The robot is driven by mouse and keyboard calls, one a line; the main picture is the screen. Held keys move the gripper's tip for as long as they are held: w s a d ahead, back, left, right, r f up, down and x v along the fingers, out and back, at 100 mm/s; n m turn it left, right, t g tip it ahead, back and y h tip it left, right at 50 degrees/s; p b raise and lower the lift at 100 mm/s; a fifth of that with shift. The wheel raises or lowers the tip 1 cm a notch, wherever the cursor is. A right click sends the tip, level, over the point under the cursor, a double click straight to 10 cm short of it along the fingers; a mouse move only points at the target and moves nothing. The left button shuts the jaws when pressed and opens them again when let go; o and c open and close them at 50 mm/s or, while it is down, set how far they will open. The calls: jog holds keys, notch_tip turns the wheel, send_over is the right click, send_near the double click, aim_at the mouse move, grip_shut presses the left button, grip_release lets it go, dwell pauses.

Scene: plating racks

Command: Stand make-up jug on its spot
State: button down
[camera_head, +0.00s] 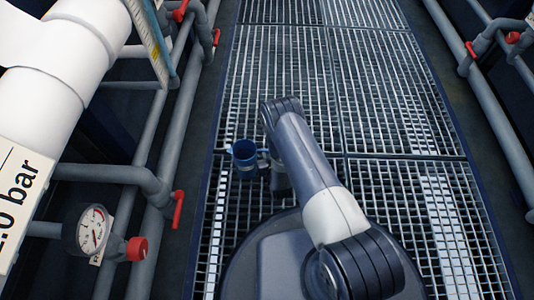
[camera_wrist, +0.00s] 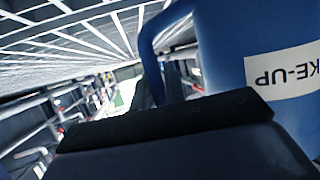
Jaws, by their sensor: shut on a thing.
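The make-up jug (camera_head: 244,156) is a blue jug with an open top, held beside my arm, above the metal grating in the head view. In the wrist view the blue jug (camera_wrist: 225,55) fills the upper right, with a white label reading "KE-UP" upside down and its handle at the left. My gripper (camera_head: 266,160) is shut on the jug at its handle side, mostly hidden by my arm in the head view. In the wrist view a dark part of my gripper crosses the bottom. The jug's spot cannot be made out in either view.
A grated walkway (camera_head: 285,60) runs ahead and looks clear. Grey pipes with red valve handles (camera_head: 178,208) line the left, with a round gauge (camera_head: 93,230) and a white pipe (camera_head: 60,65). More pipes (camera_head: 480,100) run along the right.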

jog(key=shift+f, duration=0.45)
jog(key=c, duration=1.4)
grip_release()
jog(key=shift+o, duration=0.2)
